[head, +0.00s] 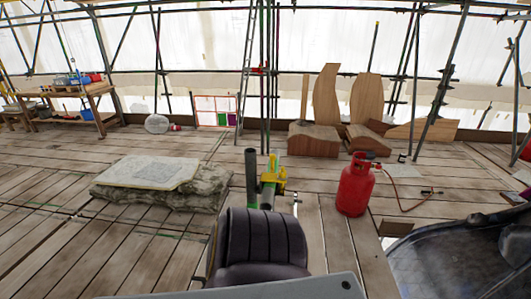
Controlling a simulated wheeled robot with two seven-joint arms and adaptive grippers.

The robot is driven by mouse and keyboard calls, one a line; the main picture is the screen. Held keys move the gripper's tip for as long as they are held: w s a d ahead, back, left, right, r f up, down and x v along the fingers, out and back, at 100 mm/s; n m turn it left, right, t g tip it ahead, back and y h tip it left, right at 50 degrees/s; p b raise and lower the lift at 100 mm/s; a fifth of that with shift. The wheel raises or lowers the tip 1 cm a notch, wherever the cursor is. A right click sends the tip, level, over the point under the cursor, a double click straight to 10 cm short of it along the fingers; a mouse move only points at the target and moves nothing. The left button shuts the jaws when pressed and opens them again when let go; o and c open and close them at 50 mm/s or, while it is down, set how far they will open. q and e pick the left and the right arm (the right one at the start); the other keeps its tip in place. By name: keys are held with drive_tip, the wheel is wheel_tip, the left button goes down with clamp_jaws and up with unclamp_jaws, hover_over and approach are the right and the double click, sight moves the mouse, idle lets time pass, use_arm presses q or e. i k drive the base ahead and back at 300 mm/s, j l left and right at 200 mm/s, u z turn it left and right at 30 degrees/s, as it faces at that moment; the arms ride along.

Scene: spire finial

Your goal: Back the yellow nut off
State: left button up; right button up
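A yellow fitting (272,178), which looks like the nut, sits by a short upright dark green tube just beyond the dark ribbed pad in the middle of the head view. A second, thicker dark tube (252,176) stands upright to its left. The fitting is small, so its thread and how far it is screwed on cannot be told. The ribbed pad hides the lower part of the tubes. Neither of my grippers shows in the head view, and nothing is seen touching the yellow fitting.
A dark ribbed pad (260,240) stands close in front. A red gas bottle (355,188) with a hose stands right. A pale slab (148,172) lies on stone at left. A dark hollow shape (460,262) fills the lower right. Wooden blocks, a workbench (68,100) and scaffold poles stand behind.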

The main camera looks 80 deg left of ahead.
sight(282, 175)
drive_tip(key=u, duration=2.55)
